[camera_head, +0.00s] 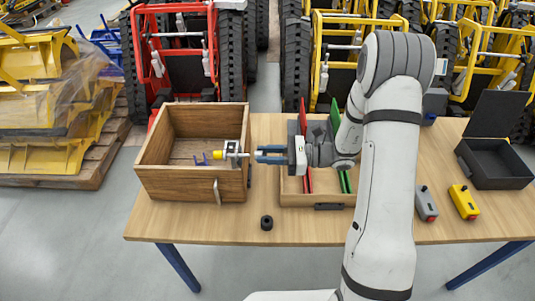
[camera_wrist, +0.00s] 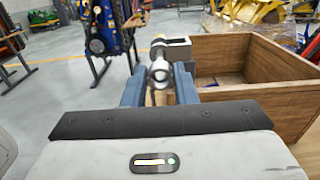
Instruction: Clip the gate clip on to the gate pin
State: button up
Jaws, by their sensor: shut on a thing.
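My gripper (camera_head: 262,155) reaches left from the arm, at the right wall of the wooden box. Its blue fingers are shut on a small metallic round-ended piece, which shows between them in the wrist view (camera_wrist: 160,72). I cannot tell for sure whether this piece is the gate clip. A grey block with a yellow end (camera_head: 217,155) sits at the box's right wall, just beyond the fingertips. The block's grey body also shows beyond the held piece in the wrist view (camera_wrist: 179,50). The gate pin cannot be made out clearly; the fingers and block hide the contact.
The open wooden box (camera_head: 165,185) has a small blue thing inside and a metal handle on its front. A divided tray (camera_head: 290,190) stands under my arm. Grey and yellow handsets (camera_head: 464,202) and an open black case (camera_head: 495,165) are right.

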aim_at(256, 153)
jog(key=shift+a, duration=1.5)
dwell(1.1)
jog(key=o, duration=1.1)
jog(key=shift+d, duration=0.1)
jog(key=d+b, duration=0.2)
jog(key=d, duration=0.4)
jog(key=s+d+r+n+g+h, duration=0.2)
jog(key=s+r+n+g+h, duration=0.25)
jog(key=s+n+h, duration=0.7)
jog(key=s+d+r+n+t+h, duration=0.2)
jog(key=d, duration=0.1)
jog(key=s+d+r+n+t+h, duration=0.2)
jog(key=s+d+t, duration=0.1)
jog(key=s+d+r+n+t+h, duration=0.2)
jog(key=s+d+n, duration=0.1)
jog(key=shift+r+h, duration=0.1)
jog(key=shift+h, duration=0.15)
